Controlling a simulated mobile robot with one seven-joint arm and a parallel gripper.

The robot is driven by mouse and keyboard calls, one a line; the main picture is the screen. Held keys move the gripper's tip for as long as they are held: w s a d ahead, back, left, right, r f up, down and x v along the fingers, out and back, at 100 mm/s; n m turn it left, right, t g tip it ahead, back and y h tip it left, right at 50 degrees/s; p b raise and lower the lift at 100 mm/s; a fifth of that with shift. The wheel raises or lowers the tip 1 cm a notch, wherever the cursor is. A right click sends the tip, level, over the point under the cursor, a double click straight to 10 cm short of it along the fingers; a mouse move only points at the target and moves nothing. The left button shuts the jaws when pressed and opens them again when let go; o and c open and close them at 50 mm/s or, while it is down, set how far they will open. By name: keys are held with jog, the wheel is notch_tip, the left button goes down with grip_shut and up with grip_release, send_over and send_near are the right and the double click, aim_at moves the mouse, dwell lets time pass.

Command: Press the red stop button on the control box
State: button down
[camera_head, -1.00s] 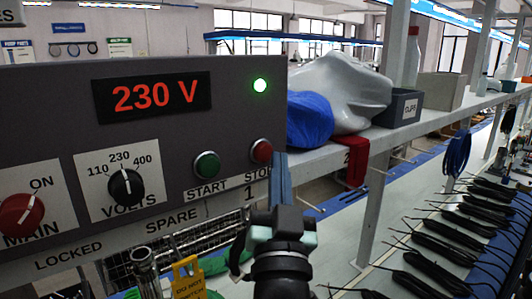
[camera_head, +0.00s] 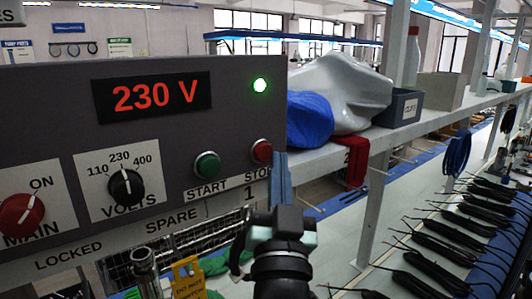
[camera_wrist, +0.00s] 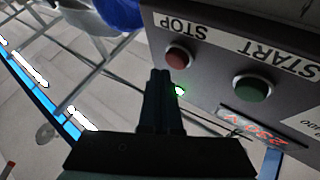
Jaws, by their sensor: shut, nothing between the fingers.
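The red stop button (camera_head: 262,151) sits at the right end of the grey control box (camera_head: 50,110), above the STOP label. In the wrist view the red button (camera_wrist: 178,57) shows upside down beside the green start button (camera_wrist: 250,88). My gripper (camera_head: 279,156) is shut and empty, its fingertips just right of the red button in the head view. In the wrist view my gripper (camera_wrist: 160,72) has its tips close to the button's lower left. I cannot tell whether they touch it. The green lamp (camera_head: 260,86) is lit and the display (camera_head: 153,95) reads 230 V.
The volts knob (camera_head: 126,187) and the red main switch (camera_head: 21,214) are further left on the box. A blue bundle (camera_head: 308,120) and a grey wrapped shape (camera_head: 345,90) lie right of the box.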

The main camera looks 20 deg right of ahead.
jog(key=shift+w, duration=0.1)
jog(key=shift+w+a+b, duration=0.15)
jog(key=shift+w+b, duration=0.2)
jog(key=shift+w+a+b, duration=0.25)
jog(key=shift+w+b, duration=0.2)
jog(key=shift+w, duration=0.1)
dwell(1.0)
jog(key=shift+s, duration=0.1)
jog(key=shift+s+d+p, duration=0.35)
jog(key=shift+s+p, duration=0.05)
jog(key=shift+s, duration=0.45)
jog(key=s, duration=0.1)
jog(key=s+d+p, duration=0.1)
jog(key=s, duration=0.2)
jog(key=shift+s+d, duration=0.35)
dwell(0.4)
